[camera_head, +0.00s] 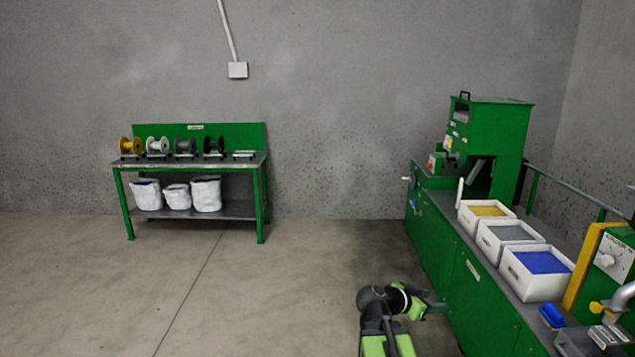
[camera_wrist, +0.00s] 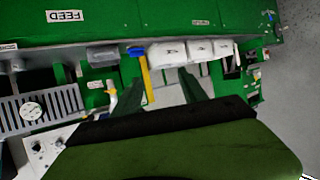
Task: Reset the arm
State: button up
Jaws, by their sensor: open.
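My gripper (camera_head: 434,308) is at the end of my arm, low in the middle right of the head view, beside the green machine bench (camera_head: 483,305). It appears close to the bench front; I cannot tell whether it touches. In the wrist view my gripper (camera_wrist: 160,86) shows two dark green fingers spread apart with nothing between them. The wrist view appears turned over, with the bench front at its top.
White boxes of yellow (camera_head: 487,211), grey (camera_head: 511,232) and blue granules (camera_head: 541,262) stand on the bench. A blue object (camera_head: 551,316) lies near the yellow panel. A spool table (camera_head: 190,163) stands at the back left. The floor (camera_head: 290,290) between is clear.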

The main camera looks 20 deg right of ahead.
jog(key=w+a+f+n+y, duration=0.1)
jog(key=a+f+n+y, duration=0.3)
jog(key=a, duration=0.6)
jog(key=w+a+f+n+y, duration=0.1)
jog(key=a+f+n+y, duration=0.1)
jog(key=a+f, duration=0.6)
jog(key=s+a+f+n+g+y, duration=0.1)
jog(key=s+a+n+y, duration=0.3)
jog(key=a, duration=0.5)
jog(key=s+a+f+n+g+y, duration=0.1)
jog(key=a+n+g+y, duration=0.15)
jog(key=a+n, duration=0.4)
notch_tip(320, 180, up, 13)
jog(key=a+p, duration=0.1)
jog(key=p, duration=1.2)
jog(key=shift+a+m+t, duration=0.35)
jog(key=shift+m, duration=0.1)
jog(key=shift+f+y, duration=0.1)
jog(key=shift+y, duration=0.15)
